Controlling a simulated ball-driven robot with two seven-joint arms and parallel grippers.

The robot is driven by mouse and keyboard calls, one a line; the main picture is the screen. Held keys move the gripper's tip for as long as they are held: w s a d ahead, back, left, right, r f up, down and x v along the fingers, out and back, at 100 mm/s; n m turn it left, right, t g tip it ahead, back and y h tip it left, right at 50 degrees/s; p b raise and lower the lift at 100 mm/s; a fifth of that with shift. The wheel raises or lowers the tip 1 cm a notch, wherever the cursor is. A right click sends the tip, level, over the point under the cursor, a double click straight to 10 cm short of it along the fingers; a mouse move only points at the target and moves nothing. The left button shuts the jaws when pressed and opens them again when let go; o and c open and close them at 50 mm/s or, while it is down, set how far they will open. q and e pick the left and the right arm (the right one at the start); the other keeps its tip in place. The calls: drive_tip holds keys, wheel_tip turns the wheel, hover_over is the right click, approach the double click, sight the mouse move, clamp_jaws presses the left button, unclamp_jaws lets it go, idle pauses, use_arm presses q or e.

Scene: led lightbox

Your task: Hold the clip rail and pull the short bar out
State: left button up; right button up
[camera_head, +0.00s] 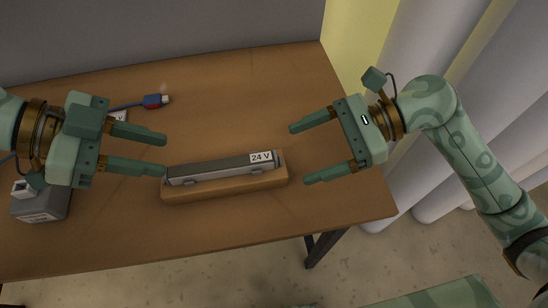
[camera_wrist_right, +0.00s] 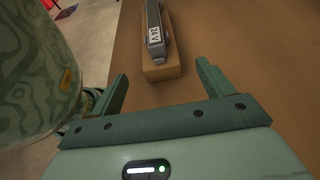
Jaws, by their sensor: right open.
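The short bar (camera_head: 208,170) is a dark grey bar with a white "24 V" label near its right end. It sits on the clip rail (camera_head: 226,189), a wooden-coloured block near the middle of the table. In the right wrist view the bar (camera_wrist_right: 154,23) and rail (camera_wrist_right: 162,71) lie ahead, between the fingertips' directions. My left gripper (camera_head: 165,155) is open and empty, its lower fingertip close to the bar's left end; I cannot tell whether they touch. My right gripper (camera_head: 298,156) is open and empty, right of the rail's right end; it also shows in the right wrist view (camera_wrist_right: 160,72).
The wooden table (camera_head: 120,240) has free room in front of and behind the rail. A grey box (camera_head: 42,203) stands at the left. White curtains (camera_head: 480,80) hang at the right.

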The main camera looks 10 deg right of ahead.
sight(282, 160)
drive_tip(key=x, duration=0.7)
drive_tip(key=shift+a, duration=0.15)
drive_tip(key=c, duration=1.2)
drive_tip(key=shift+o, duration=0.2)
